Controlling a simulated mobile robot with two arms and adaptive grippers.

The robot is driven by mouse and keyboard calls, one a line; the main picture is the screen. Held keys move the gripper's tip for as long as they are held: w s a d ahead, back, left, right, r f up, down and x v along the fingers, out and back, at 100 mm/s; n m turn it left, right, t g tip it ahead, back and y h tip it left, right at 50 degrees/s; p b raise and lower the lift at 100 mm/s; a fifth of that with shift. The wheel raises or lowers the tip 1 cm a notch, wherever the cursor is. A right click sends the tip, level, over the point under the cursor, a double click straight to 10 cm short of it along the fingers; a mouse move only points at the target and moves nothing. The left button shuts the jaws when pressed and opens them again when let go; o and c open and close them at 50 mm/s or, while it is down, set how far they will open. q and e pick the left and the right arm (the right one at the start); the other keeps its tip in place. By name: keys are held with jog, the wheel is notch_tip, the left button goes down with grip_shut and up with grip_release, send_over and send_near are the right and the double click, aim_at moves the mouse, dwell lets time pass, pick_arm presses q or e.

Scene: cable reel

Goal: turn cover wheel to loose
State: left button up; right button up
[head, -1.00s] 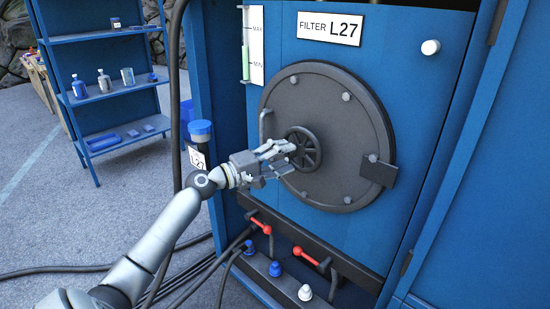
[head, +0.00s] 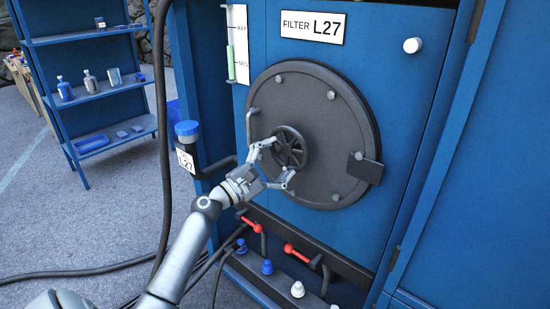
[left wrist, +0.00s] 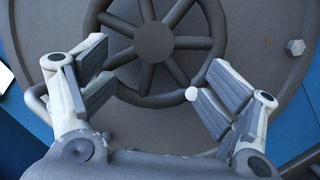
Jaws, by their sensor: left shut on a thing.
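The dark cover wheel (head: 290,147), a spoked handwheel, sits in the middle of the round grey filter cover (head: 325,105) under the "FILTER L27" label. In the left wrist view, the wheel (left wrist: 153,42) fills the top middle. Exact finger contact is hard to see. My right gripper is not in view.
A bent handle (head: 250,125) is at the cover's left, and a dark latch block (head: 365,168) at its right. Red levers (head: 297,253) and blue and white knobs are below. A blue shelf (head: 90,98) is further back.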

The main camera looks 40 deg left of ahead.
pick_arm(q)
jog(key=shift+r+t, duration=0.3)
jog(key=shift+r, duration=0.4)
jog(key=o, duration=0.8)
jog(key=shift+c, duration=0.2)
jog(key=shift+o, duration=0.6)
jog(key=shift+w+d+f, duration=0.2)
jog(key=v, duration=1.2)
